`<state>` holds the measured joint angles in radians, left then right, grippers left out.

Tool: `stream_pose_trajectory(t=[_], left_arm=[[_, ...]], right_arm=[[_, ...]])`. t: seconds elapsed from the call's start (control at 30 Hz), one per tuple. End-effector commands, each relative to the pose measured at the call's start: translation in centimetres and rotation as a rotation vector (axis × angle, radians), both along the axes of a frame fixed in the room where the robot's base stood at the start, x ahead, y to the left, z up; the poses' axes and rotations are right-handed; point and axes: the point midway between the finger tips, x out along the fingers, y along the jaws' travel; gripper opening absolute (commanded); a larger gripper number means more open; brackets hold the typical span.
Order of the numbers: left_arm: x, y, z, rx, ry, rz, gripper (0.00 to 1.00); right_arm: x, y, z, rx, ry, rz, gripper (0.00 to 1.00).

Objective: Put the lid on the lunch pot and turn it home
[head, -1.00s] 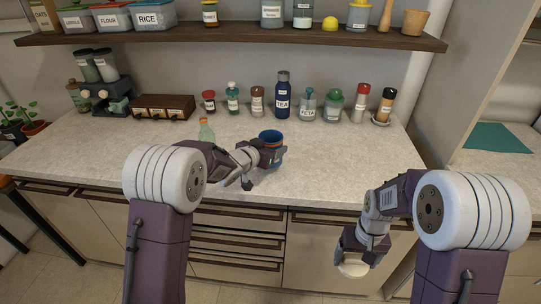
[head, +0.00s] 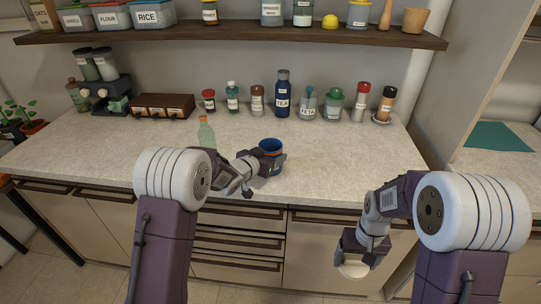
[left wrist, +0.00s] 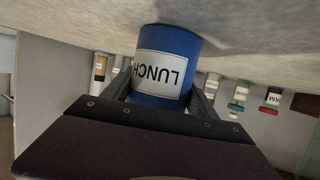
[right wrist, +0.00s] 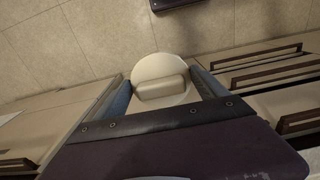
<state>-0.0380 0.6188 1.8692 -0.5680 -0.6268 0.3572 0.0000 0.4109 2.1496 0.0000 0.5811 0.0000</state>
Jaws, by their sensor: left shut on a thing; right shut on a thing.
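My left gripper (head: 268,158) is shut on the pot's sides. The cream lid (head: 353,270) is in my right gripper (head: 357,259), held low in front of the drawers, below counter height and apart from the pot. In the right wrist view the lid (right wrist: 158,68) is round with a raised bar, and the fingers close on it.
A green bottle (head: 206,133) stands left of the pot. Several jars and a blue TEA flask (head: 282,95) line the back of the counter. A shelf (head: 240,38) runs above. The counter right of the pot (head: 350,158) is clear.

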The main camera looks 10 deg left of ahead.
Motion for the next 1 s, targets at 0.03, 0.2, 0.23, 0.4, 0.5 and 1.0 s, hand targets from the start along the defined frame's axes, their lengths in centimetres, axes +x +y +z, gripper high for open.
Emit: stream_pose_trajectory(t=[0.03,0.2,0.23,0.4,0.5,1.0], left_arm=[[0.0,0.0,-0.2,0.000,0.001,0.000,0.70],[0.0,0.0,-0.1,0.000,0.001,0.000,0.89],[0.0,0.0,-0.1,0.000,0.001,0.000,0.89],[0.0,0.0,0.0,0.000,0.001,0.000,0.89],[-0.3,0.2,0.4,0.001,0.001,0.001,0.89],[-9.2,3.8,4.0,0.001,0.001,0.003,0.89]], right_arm=[[0.0,0.0,-0.2,0.000,0.000,0.000,0.44],[0.0,0.0,-0.1,0.000,0.000,0.000,0.44],[0.0,0.0,-0.1,0.000,0.000,0.000,0.44],[0.0,0.0,0.0,0.000,0.000,0.000,0.44],[0.0,0.0,0.2,0.000,0.000,0.000,0.44],[0.0,0.0,0.6,0.000,0.000,0.000,0.44]])
